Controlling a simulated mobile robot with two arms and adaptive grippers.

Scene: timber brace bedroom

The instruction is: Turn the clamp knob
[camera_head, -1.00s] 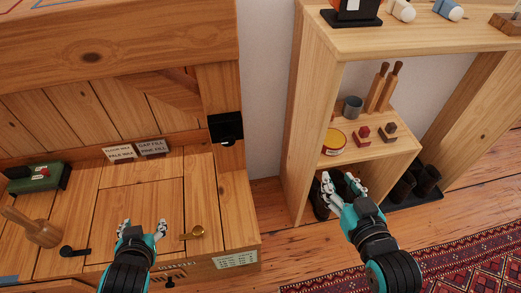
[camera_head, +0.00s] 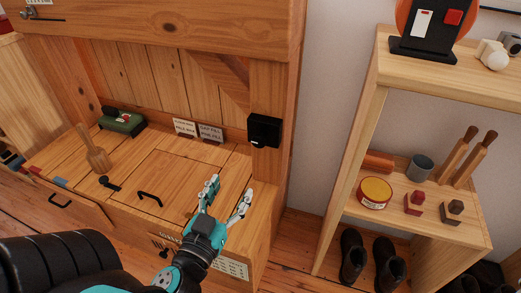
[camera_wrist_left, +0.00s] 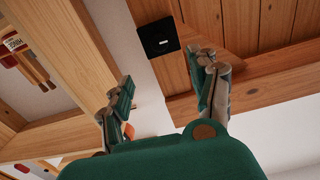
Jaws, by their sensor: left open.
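My left gripper (camera_head: 226,196) is open and empty, over the right end of the wooden bench top (camera_head: 205,166). A black fitting with a round head (camera_head: 104,181) lies on the bench top, left of a black bar handle (camera_head: 150,199). I cannot tell which fitting is the clamp knob. The brass fitting seen earlier near the right end is not visible now; my gripper covers that area. A black box (camera_head: 264,131) is on the bench's right post. In the left wrist view it shows as a black plate (camera_wrist_left: 158,37), beyond and between the spread fingers (camera_wrist_left: 167,97). My right gripper is out of view.
A wooden mallet (camera_head: 94,154) and a green box (camera_head: 121,122) stand at the bench's left. Two labels lean at its back. A shelf (camera_head: 352,160) stands to the right, with a tin (camera_head: 375,192), a grey cup (camera_head: 420,167) and boots below. Floor shows between bench and shelf.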

